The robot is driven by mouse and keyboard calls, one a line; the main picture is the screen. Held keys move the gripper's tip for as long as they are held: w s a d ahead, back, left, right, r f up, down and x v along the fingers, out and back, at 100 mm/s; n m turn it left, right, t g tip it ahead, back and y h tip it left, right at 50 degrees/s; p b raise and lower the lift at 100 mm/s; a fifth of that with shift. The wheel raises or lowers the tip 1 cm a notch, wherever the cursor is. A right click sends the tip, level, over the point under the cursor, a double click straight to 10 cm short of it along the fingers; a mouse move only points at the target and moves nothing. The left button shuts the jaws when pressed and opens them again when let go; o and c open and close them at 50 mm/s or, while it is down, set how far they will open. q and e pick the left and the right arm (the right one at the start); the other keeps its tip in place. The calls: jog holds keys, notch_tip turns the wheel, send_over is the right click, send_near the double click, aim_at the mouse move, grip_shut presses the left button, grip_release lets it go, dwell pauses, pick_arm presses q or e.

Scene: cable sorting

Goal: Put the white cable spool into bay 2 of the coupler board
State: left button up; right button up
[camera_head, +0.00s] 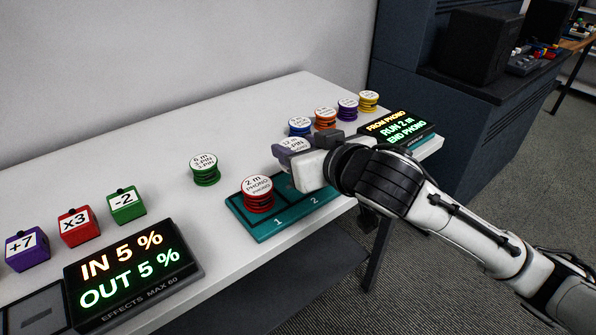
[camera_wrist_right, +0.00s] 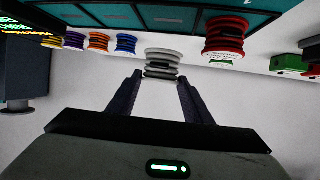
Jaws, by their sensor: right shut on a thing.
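The white cable spool (camera_head: 291,147), with a white label on top, is between the fingertips of my right gripper (camera_head: 300,152). In the right wrist view the spool (camera_wrist_right: 162,58) sits between the two dark fingers, which are shut on it. The teal coupler board (camera_head: 262,232) lies at the front of the table. Its bay 1 holds a red spool (camera_head: 258,195) labelled 2 m phono. Bay 2 (camera_head: 313,200) is marked just right of it, partly hidden by my right gripper. The held spool appears above and behind the board. My left gripper is not in view.
A green spool (camera_head: 205,170) stands behind the board. Blue (camera_head: 299,126), orange (camera_head: 325,119), purple (camera_head: 347,109) and yellow (camera_head: 368,101) spools line the back right. A run display (camera_head: 397,128) is right; an effects display (camera_head: 133,275) and several coloured blocks are left.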

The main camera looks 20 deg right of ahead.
notch_tip(320, 180, down, 5)
jog(key=shift+r+b, duration=0.1)
jog(key=shift+b, duration=0.35)
jog(key=o, duration=0.8)
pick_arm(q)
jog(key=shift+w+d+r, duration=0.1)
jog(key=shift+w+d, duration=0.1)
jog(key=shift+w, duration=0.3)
pick_arm(e)
jog(key=shift+o, duration=0.2)
jog(key=shift+r, duration=0.1)
pick_arm(q)
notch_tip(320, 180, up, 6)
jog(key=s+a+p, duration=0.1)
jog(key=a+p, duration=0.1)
jog(key=p, duration=0.7)
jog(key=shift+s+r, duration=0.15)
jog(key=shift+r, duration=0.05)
pick_arm(e)
jog(key=v, duration=1.2)
